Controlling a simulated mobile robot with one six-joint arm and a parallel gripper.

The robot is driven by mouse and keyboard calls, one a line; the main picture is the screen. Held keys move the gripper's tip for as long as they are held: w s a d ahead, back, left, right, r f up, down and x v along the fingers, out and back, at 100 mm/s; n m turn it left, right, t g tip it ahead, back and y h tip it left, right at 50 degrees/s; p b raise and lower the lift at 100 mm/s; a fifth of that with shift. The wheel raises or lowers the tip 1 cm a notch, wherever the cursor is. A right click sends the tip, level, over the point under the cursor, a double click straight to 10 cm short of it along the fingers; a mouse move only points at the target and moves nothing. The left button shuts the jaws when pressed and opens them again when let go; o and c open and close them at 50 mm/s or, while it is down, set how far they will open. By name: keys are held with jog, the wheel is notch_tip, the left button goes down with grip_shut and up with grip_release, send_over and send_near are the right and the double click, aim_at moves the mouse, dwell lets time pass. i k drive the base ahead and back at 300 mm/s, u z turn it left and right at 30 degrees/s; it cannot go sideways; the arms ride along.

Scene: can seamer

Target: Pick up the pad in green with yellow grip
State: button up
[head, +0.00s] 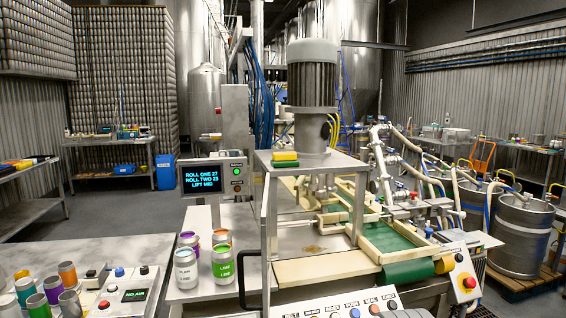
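A small green pad with a yellow part on it (285,158) lies on the flat grey metal top (325,160) of the seamer housing. It sits left of the big grey motor (312,75), near the left edge of that top. The pad looks small from here, and the exact shape of its grip is hard to tell. My gripper is not in view.
A control screen (202,178) stands left of the housing. Several open cans, one with a green label (222,262), stand on the metal shelf below it. A side table (80,255) holds cups and a small meter. A button panel (350,305) is in front.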

aim_at(288, 159)
jog(key=u, duration=0.1)
jog(key=i, duration=0.9)
jog(key=z, duration=0.1)
